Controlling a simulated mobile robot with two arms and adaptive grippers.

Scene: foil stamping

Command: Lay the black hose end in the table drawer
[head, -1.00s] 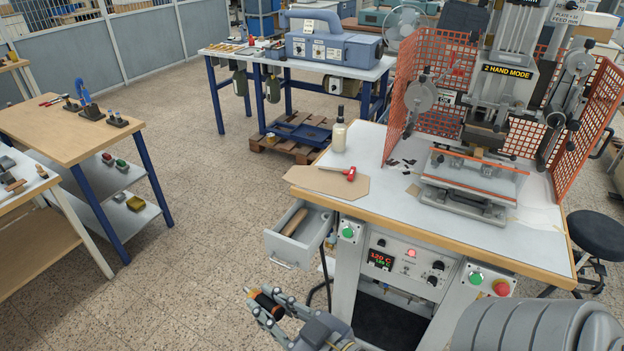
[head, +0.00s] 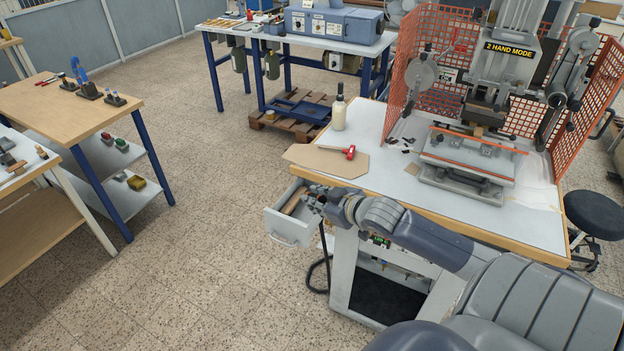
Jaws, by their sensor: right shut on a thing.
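The table drawer (head: 289,230) is a grey box pulled out from the left front of the press table. A brown wooden-looking piece (head: 293,202) lies inside it. My right gripper (head: 311,199) is at the drawer's right part, over or just inside its opening; the exact height is hard to tell. It is shut on the black hose end, which the fingers hide almost wholly now; a second ago it showed as a short black piece with copper-coloured parts. My left gripper is not in view.
A black hose or cable (head: 326,263) hangs below the drawer and loops on the floor. My right arm crosses the table's front. Floor left of the drawer is clear.

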